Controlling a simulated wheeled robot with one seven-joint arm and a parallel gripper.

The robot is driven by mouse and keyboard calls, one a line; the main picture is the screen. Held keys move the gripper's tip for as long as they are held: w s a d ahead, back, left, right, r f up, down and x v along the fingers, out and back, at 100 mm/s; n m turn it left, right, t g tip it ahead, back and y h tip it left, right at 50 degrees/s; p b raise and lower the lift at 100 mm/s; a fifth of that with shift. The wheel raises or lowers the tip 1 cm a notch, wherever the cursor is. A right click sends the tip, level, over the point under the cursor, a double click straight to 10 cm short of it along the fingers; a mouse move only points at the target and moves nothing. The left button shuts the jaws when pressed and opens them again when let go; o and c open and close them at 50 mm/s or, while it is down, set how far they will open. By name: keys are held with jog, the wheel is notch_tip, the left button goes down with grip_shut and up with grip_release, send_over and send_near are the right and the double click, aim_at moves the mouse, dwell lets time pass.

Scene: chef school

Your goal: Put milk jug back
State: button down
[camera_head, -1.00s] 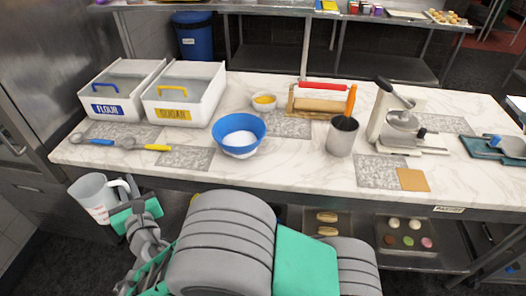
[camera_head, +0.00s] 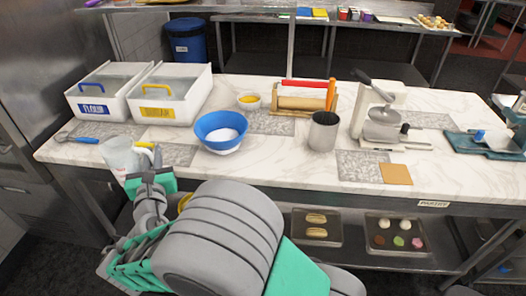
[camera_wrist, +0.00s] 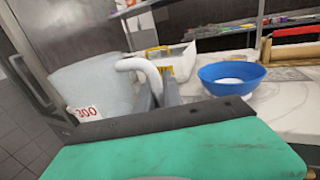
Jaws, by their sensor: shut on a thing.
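The milk jug (camera_head: 119,158) is a translucent whitish jug with a curved handle. It appears upright at the left front edge of the marble counter (camera_head: 270,160). It also shows large at the left of the wrist view (camera_wrist: 90,88), with red "300" markings. My gripper (camera_head: 147,166) is shut on the jug's handle, on the jug's right side. In the wrist view my fingers (camera_wrist: 160,88) are at the white handle. I cannot tell whether the jug's base touches the counter; my gripper hides part of it.
The flour bin (camera_head: 95,106) and sugar bin (camera_head: 165,108) stand behind the jug. A blue-handled utensil (camera_head: 80,138) lies to its left. A blue bowl (camera_head: 220,127) stands to its right. A metal canister (camera_head: 323,132) and a mixer-like machine (camera_head: 385,118) are farther right.

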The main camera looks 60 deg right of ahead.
jog(key=s+d+r+m+g+h+b, duration=0.1)
jog(key=s+d+m+g+h+b, duration=0.15)
jog(key=s+d, duration=0.4)
jog(key=s+d+m+g+h+b, duration=0.2)
jog(key=s+d+m+g, duration=0.15)
jog(key=d, duration=0.55)
jog(key=s+d+r+m+g+h+b, duration=0.1)
jog(key=s+d+m+g+b, duration=0.1)
jog(key=s+d+g, duration=0.5)
jog(key=s+d+r+m+g+h+b, duration=0.1)
jog(key=s+d+m+g+b, duration=0.2)
jog(key=s, duration=0.7)
jog(key=shift+t+y, duration=0.25)
jog(key=shift+t, duration=0.25)
jog(key=w+d+f, duration=0.1)
jog(key=d+f, duration=0.3)
jog(key=w+d+f+b, duration=0.1)
jog(key=w+d+f, duration=0.1)
jog(key=d+f, duration=0.3)
jog(key=w+d+f, duration=0.1)
jog(key=d+f, duration=0.3)
jog(key=shift+w+d+f+b, duration=0.15)
jog(key=shift+w+b, duration=0.05)
jog(key=shift+b, duration=0.1)
